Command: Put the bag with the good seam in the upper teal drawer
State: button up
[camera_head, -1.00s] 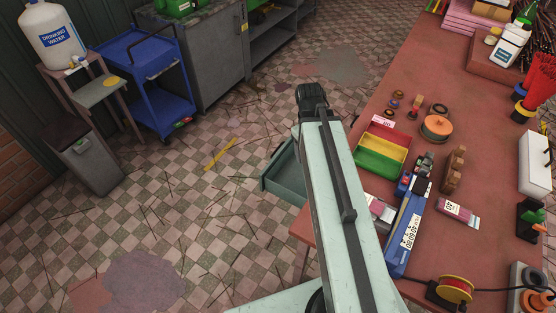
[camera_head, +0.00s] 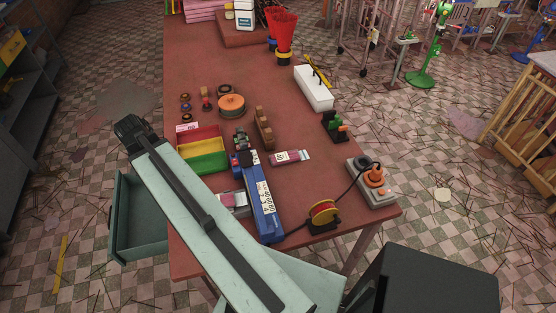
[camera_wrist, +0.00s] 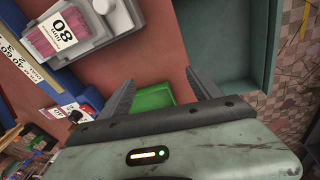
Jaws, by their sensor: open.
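Two bags of pinkish sticks with white labels are in view. One bag (camera_head: 290,157) lies flat on the table, right of the blue sealer (camera_head: 262,205). The other bag (camera_head: 234,200) is left of the sealer, partly behind my arm; in the wrist view this bag (camera_wrist: 55,33) rests on a pale grey device. I cannot tell which seam is good. A teal drawer (camera_head: 125,240) stands open at the table's left side and looks empty where visible; its inside (camera_wrist: 225,40) shows in the wrist view.
The red table (camera_head: 200,60) carries a red, yellow and green bin (camera_head: 203,150), wooden blocks (camera_head: 263,128), an orange-topped round item (camera_head: 231,106), a yellow-red spool (camera_head: 323,212) and a white box (camera_head: 313,88). Tiled floor with scattered sticks surrounds it.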

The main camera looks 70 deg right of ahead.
aim_at(285, 156)
jog(key=s+d+m, duration=0.4)
jog(key=s+d, duration=0.2)
jog(key=d, duration=0.2)
jog(key=s+d+m+g, duration=0.1)
jog(key=s+d+m, duration=0.3)
jog(key=s+d, duration=0.3)
jog(key=s+d+m+g+h+b, duration=0.1)
jog(key=s+d+m, duration=0.4)
jog(key=d, duration=0.5)
jog(key=shift+s+f, duration=0.2)
jog(key=shift+s, duration=1.05)
jog(key=s+d+m, duration=0.1)
jog(key=s, duration=0.1)
jog(key=s+d+m+b, duration=0.1)
jog(key=s, duration=0.1)
jog(key=s+d+f+m+g, duration=0.1)
jog(key=s+d, duration=0.1)
jog(key=shift+s+f+b, duration=0.1)
jog(key=shift+s+b, duration=0.15)
jog(key=shift+b, duration=0.15)
jog(key=b+x, duration=0.2)
jog(key=shift+f+b, duration=0.3)
jog(key=shift+f, duration=0.05)
jog(key=b+x, duration=0.4)
jog(key=x, duration=0.1)
jog(key=shift+s+d+b, duration=0.1)
jog(key=shift+s+b, duration=0.2)
jog(key=shift+b, duration=0.05)
jog(key=shift+r, duration=0.15)
